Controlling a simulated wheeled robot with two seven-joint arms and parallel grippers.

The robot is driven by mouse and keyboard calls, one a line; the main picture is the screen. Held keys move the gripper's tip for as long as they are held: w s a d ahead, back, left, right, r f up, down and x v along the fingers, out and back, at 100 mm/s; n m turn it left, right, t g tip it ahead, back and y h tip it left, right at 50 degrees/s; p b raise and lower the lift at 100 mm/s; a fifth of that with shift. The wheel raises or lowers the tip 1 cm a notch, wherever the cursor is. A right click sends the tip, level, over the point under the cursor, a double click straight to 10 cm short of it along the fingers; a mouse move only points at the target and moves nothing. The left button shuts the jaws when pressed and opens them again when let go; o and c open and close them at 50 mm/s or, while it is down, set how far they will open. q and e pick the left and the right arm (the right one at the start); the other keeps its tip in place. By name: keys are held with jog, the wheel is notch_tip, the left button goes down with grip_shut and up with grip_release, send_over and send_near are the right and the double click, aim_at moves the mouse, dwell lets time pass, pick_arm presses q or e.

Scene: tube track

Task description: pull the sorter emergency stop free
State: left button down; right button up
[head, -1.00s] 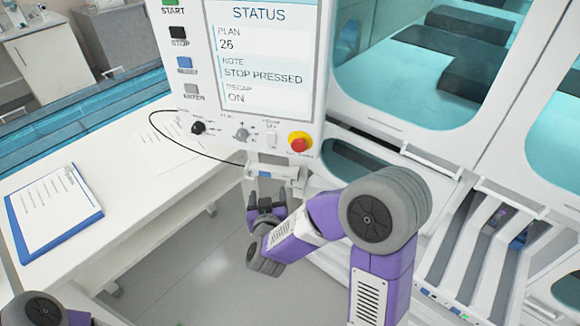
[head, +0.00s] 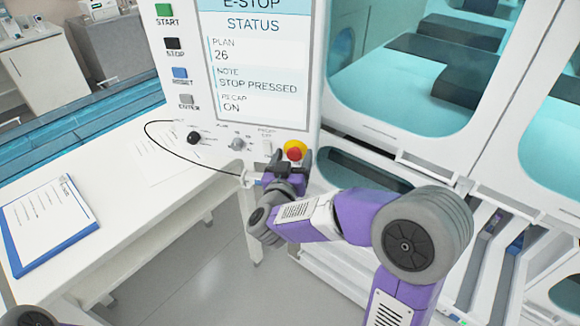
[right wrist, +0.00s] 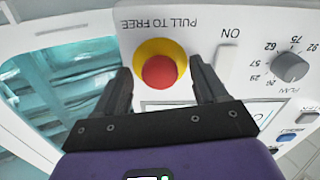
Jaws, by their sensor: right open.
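The emergency stop (head: 295,151) is a red button on a yellow ring at the lower right of the white control panel. In the right wrist view the red button (right wrist: 160,72) sits beyond and between the fingers, with "PULL TO FREE" printed beside it, upside down. My right gripper (head: 290,168) is open and empty, just below the button in the head view. Its fingers (right wrist: 163,78) spread on either side of the button in the wrist view; I cannot tell whether they touch it. The panel screen (head: 258,65) reads "E-STOP" and "STOP PRESSED". My left gripper is not in view.
A knob (head: 237,144) and a white switch (head: 267,147) sit left of the stop. A black cable (head: 178,158) loops below the panel. A clipboard (head: 47,222) lies on the white bench. Glazed cabinets (head: 430,60) stand to the right.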

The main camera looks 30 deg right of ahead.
jog(key=shift+d, duration=0.1)
jog(key=c, duration=1.2)
jog(key=shift+c, duration=0.2)
jog(key=shift+s+a, duration=0.1)
jog(key=shift+a, duration=0.15)
jog(key=o, duration=0.7)
jog(key=shift+s, duration=0.1)
jog(key=o, duration=0.5)
jog(key=shift+o, duration=0.2)
jog(key=shift+a, duration=0.1)
